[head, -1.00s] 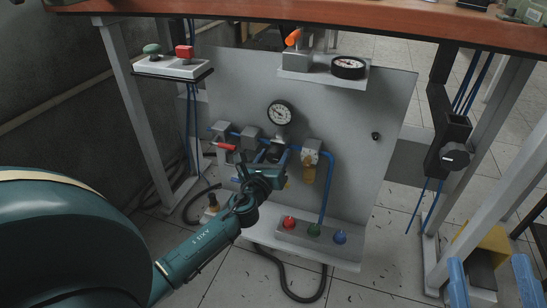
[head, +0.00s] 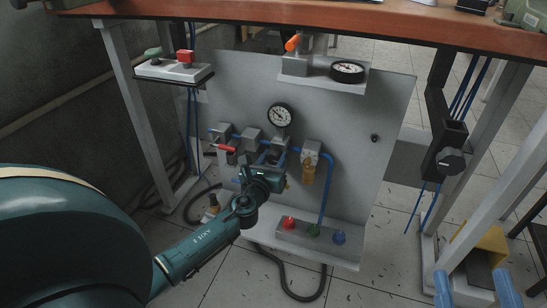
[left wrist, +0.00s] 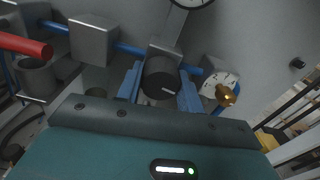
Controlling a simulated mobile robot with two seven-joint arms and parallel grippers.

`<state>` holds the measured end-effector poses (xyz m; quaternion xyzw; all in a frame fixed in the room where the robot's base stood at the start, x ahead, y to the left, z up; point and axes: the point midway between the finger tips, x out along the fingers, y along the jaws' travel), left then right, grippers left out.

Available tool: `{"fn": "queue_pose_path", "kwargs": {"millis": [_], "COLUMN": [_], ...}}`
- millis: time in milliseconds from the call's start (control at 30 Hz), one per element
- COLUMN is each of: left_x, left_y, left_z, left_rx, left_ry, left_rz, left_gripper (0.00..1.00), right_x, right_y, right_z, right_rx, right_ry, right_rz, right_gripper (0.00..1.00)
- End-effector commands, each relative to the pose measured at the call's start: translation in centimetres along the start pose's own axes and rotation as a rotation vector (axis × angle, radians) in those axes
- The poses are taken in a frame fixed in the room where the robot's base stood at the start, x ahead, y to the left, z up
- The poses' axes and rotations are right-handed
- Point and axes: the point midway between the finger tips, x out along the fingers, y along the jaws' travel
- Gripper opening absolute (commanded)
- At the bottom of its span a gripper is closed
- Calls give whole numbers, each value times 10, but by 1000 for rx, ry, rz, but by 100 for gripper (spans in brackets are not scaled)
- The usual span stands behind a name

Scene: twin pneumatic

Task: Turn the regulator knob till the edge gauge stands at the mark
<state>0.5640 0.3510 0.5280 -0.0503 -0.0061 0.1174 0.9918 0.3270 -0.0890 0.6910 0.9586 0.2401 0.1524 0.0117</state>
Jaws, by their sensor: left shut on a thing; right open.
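The dark regulator knob (left wrist: 161,78) with a pale line on its face shows in the left wrist view. My left gripper's blue fingers (left wrist: 160,88) are on either side of it, shut on it. In the head view my left gripper (head: 275,160) reaches the panel below the round white gauge (head: 279,116) and mostly hides the knob. A black-rimmed gauge (head: 347,71) lies on the small shelf at the panel's top edge. Its needle and mark are too small to read. My right gripper (head: 475,290) is open and empty at the lower right.
A red lever (head: 228,148) and blue pipes sit left of the knob. A brass fitting (left wrist: 226,95) and small dial (left wrist: 220,80) are close on its right. Red, green and blue buttons line a ledge (head: 265,232) below. The orange table top (head: 400,30) overhangs the panel.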

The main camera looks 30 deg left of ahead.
Motion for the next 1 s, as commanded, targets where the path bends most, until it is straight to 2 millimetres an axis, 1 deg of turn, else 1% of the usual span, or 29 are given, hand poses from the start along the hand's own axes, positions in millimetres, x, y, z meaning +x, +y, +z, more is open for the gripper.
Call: {"fn": "queue_pose_path", "kwargs": {"millis": [33,200,300,500,600,667,767,1000], "left_x": [0,0,0,0,-5,-12,-30,-85], "left_y": [0,0,0,0,0,0,0,0], "left_z": [-1,-1,-1,0,0,0,0,0], "left_rx": [-1,-1,-2,-2,-2,-2,-1,-1], "left_ry": [2,1,1,1,1,2,4,4], "left_rz": [0,0,0,0,0,0,-1,-1], "left_gripper": [38,52,59,59,59,59,59,59], "right_x": [0,0,0,0,1,1,2,-6], "right_y": [0,0,0,0,1,1,1,-4], "right_z": [0,0,0,0,-2,-3,-5,8], "right_rx": [0,-1,-1,-1,0,2,11,33], "right_ry": [1,2,2,2,2,-1,-15,-82], "right_rz": [0,1,1,1,1,1,1,13], "right_gripper": [59,59,59,59,59,59,59,59]}}
